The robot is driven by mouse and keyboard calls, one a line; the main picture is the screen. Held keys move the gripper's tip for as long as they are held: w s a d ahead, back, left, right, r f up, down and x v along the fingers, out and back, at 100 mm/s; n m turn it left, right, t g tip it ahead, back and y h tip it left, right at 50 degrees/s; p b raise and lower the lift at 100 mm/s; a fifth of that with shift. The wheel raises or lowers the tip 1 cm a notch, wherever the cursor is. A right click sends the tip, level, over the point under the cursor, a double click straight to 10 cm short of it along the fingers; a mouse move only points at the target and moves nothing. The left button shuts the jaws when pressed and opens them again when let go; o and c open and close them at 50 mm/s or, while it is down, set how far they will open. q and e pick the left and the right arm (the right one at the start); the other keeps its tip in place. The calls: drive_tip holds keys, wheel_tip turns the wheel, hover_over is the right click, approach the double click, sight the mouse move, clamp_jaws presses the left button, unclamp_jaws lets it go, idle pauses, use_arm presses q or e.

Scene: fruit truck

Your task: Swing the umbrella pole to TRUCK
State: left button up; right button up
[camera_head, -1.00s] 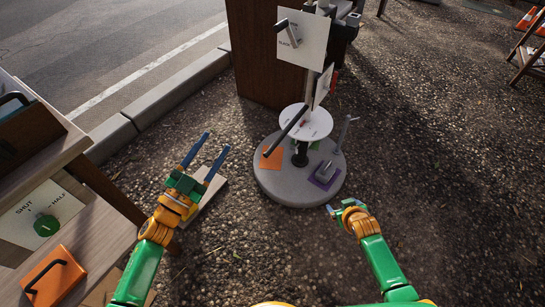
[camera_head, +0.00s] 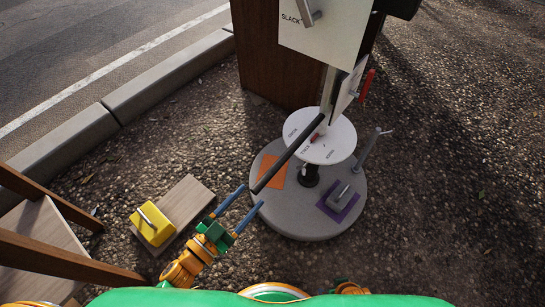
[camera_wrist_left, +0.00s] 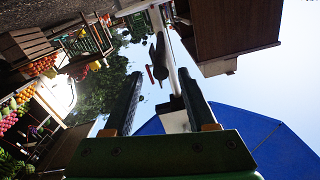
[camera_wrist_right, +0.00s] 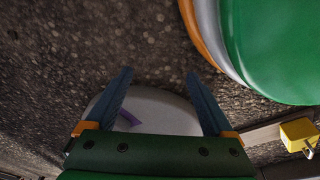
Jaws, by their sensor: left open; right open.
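The umbrella stand has a round grey base (camera_head: 300,221) on the gravel. A white labelled disc (camera_head: 340,145) sits above it around the pole (camera_head: 329,88); its lettering is too small to read surely. A long black bar (camera_head: 288,155) slants from the disc down to the left. My left gripper (camera_head: 251,197) is open, its fingertips at the bar's lower end; contact cannot be told. The left wrist view shows the blue canopy (camera_wrist_left: 240,135) and the white pole (camera_wrist_left: 172,55). My right gripper (camera_wrist_right: 158,75) is open and empty, with the grey base (camera_wrist_right: 160,100) beyond it.
A white panel (camera_head: 340,35) marked SLACK and a red handle (camera_head: 367,86) are above the disc. A grey crank post (camera_head: 368,150) and a purple patch (camera_head: 349,212) are on the base. A yellow block (camera_head: 148,232) lies on a wooden board (camera_head: 190,200) at left. A brown cabinet (camera_head: 265,60) stands behind.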

sight(265, 180)
use_arm(q)
drive_tip(key=b+x, duration=0.1)
drive_tip(key=x, duration=0.6)
drive_tip(key=shift+w+d, duration=0.1)
drive_tip(key=shift+w, duration=0.1)
clamp_jaws()
idle(1.1)
